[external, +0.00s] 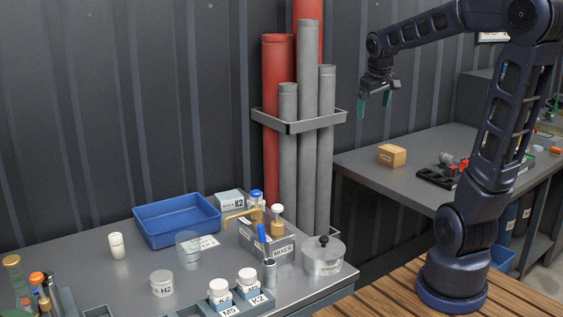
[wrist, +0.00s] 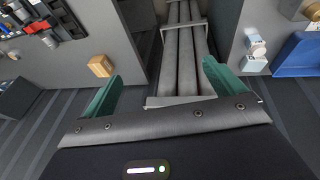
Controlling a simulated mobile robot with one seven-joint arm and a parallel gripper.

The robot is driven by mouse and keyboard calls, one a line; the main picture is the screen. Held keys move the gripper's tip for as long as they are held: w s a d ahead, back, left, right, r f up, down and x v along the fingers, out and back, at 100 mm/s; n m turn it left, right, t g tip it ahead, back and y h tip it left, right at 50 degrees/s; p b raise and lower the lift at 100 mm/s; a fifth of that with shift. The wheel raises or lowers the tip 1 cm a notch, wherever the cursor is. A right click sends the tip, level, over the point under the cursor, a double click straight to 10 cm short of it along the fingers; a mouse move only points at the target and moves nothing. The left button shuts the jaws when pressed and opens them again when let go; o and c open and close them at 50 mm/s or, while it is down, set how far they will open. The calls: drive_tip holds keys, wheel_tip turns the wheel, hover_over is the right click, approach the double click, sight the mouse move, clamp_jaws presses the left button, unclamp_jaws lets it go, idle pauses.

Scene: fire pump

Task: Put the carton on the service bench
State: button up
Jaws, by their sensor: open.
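A small tan carton (external: 392,155) sits on the grey right-hand bench (external: 360,168), near its left end. The carton also shows in the wrist view (wrist: 101,66), left of centre, beyond the left finger. A white box marked K2 (external: 230,200) stands on the left-hand bench (external: 105,262), behind the mixer. I cannot tell which bench is the service bench. My gripper (external: 374,104) is open and empty, high above and a little left of the tan carton. Its two green fingers are spread apart in the wrist view (wrist: 160,92).
Red and grey pipes (external: 307,120) stand in a bracket between the benches. A blue tray (external: 177,222), a mixer block (external: 268,240), a lidded pot (external: 323,256) and several jars crowd the left bench. A black holder (external: 437,178) lies right of the tan carton.

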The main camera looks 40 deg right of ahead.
drive_tip(key=s+a+f+y, duration=0.1)
drive_tip(key=s+a, duration=0.2)
drive_tip(key=s, duration=0.6)
drive_tip(key=s+a+f+t+y, duration=0.1)
drive_tip(key=s+a, duration=0.3)
drive_tip(key=s, duration=0.5)
drive_tip(key=shift+a+f+t, duration=0.2)
drive_tip(key=shift+f+t, duration=0.1)
drive_tip(key=shift+f, duration=0.45)
